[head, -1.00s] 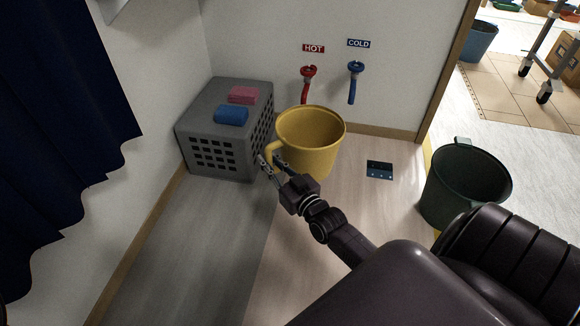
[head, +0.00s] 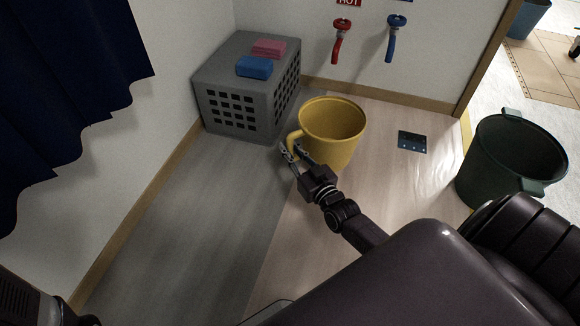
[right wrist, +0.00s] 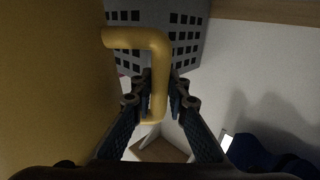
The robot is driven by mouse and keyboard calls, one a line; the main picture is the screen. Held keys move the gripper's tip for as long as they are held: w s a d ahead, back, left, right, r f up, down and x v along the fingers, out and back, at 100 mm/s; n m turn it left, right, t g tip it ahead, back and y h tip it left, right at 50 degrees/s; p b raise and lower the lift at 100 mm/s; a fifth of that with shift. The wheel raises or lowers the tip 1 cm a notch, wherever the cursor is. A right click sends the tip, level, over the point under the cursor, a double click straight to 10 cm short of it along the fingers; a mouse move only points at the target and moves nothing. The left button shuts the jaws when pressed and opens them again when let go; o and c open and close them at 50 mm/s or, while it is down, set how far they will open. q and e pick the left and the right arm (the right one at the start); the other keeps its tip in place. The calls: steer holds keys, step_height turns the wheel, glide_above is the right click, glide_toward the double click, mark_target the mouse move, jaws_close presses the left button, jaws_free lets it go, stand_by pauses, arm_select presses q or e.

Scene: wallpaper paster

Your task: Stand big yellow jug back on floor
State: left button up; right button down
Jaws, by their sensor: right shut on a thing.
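The big yellow jug (head: 336,142) is upright, its open mouth facing up, in front of the taps and to the right of the grey crate. My right gripper (head: 291,152) is shut on the jug's handle at its left side. In the right wrist view the yellow handle (right wrist: 159,75) runs between the two fingers (right wrist: 160,98), and the jug's wall (right wrist: 50,90) fills the left side. The jug's base is close to the floor (head: 300,215), but I cannot tell if it touches. My left gripper is not seen.
The grey crate (head: 228,109) by the wall carries a pink sponge (head: 269,47) and a blue sponge (head: 254,68). A red tap (head: 340,38) and a blue tap (head: 393,40) are on the wall. A dark green bin (head: 500,160) stands right. A dark floor plate (head: 412,142) lies between.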

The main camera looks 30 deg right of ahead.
steer(key=shift+f+b, duration=1.7)
steer(key=shift+f, duration=0.6)
steer(key=shift+f, duration=0.2)
steer(key=c, duration=1.9)
jaws_free()
steer(key=shift+r, duration=0.25)
steer(key=shift+s+a+f+p, duration=0.1)
steer(key=shift+s+p, duration=1.5)
steer(key=shift+s, duration=1.4)
steer(key=shift+s+a+p, duration=0.1)
steer(key=shift+s+p, duration=1.5)
steer(key=shift+s, duration=1.4)
